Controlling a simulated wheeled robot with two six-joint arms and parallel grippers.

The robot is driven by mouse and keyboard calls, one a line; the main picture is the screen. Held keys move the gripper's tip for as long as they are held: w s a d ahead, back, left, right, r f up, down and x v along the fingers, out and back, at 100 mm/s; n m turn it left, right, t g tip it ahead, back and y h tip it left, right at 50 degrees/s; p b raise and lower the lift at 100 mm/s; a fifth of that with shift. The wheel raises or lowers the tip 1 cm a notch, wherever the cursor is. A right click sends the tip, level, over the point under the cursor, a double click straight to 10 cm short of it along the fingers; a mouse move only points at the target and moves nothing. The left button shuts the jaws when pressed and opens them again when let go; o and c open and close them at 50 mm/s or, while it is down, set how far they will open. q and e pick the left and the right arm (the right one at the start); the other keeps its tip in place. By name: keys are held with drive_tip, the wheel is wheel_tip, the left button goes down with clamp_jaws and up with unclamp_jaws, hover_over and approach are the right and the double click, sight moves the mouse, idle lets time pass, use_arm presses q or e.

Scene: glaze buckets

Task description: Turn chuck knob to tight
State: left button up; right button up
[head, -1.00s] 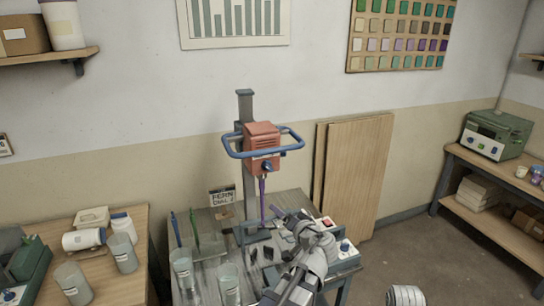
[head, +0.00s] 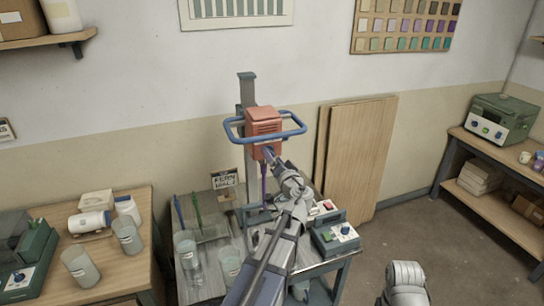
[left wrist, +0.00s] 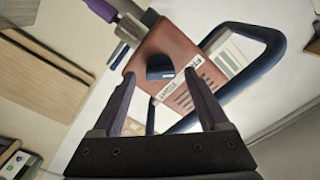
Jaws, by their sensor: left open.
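The red mixer head (head: 262,122) with a blue handle bar hangs on a grey column above the work table. In the left wrist view the dark chuck knob (left wrist: 160,66) sticks out of the red housing (left wrist: 176,45) beside a white label. My left gripper (left wrist: 160,73) is open, with its fingertips either side of the knob in that view; I cannot tell whether they touch it. In the head view the left gripper (head: 271,156) is at the front of the mixer head and hides the knob. A purple shaft (head: 263,182) hangs below.
The work table holds cups (head: 187,250), a name card (head: 224,179) and a control box (head: 335,237) with a knob. A side table with jars stands at left. Wooden boards (head: 355,155) lean on the wall. The blue handle bar (left wrist: 268,45) is close to my fingers.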

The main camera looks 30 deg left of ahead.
use_arm(q)
drive_tip(key=shift+w+a, duration=0.4)
drive_tip(key=shift+a, duration=0.15)
drive_tip(key=shift+c, duration=0.4)
clamp_jaws()
